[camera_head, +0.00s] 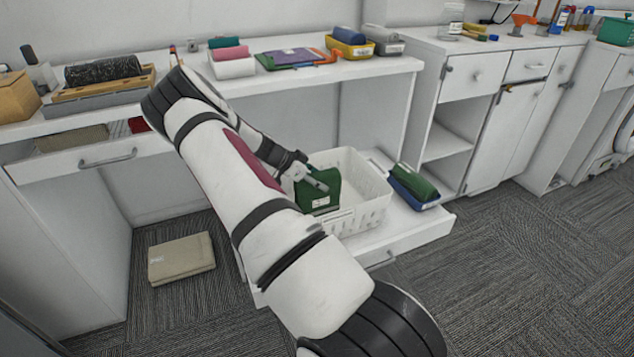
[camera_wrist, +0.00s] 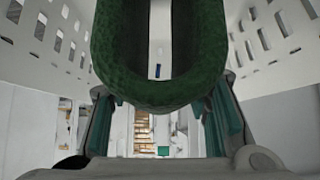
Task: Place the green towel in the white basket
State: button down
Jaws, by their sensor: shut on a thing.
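The green towel (camera_head: 318,194) hangs folded from my gripper (camera_head: 318,183), at the left part of the white basket (camera_head: 367,210). The basket is a perforated bin standing on the pulled-out lower drawer. In the wrist view the towel (camera_wrist: 158,92) is a thick green loop between my gripper's fingers (camera_wrist: 163,110), and perforated basket walls (camera_wrist: 275,40) rise on both sides of it. My gripper is shut on the towel. The towel's lower end and whether it touches the basket floor cannot be told.
A blue tray (camera_head: 412,193) with a rolled green cloth (camera_head: 415,182) lies right of the basket on the drawer (camera_head: 410,233). The counter above holds a pink-and-white towel stack (camera_head: 231,62) and a yellow bin (camera_head: 349,48).

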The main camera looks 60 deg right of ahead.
jog(key=c, duration=0.9)
grip_release()
jog(key=shift+o, duration=0.2)
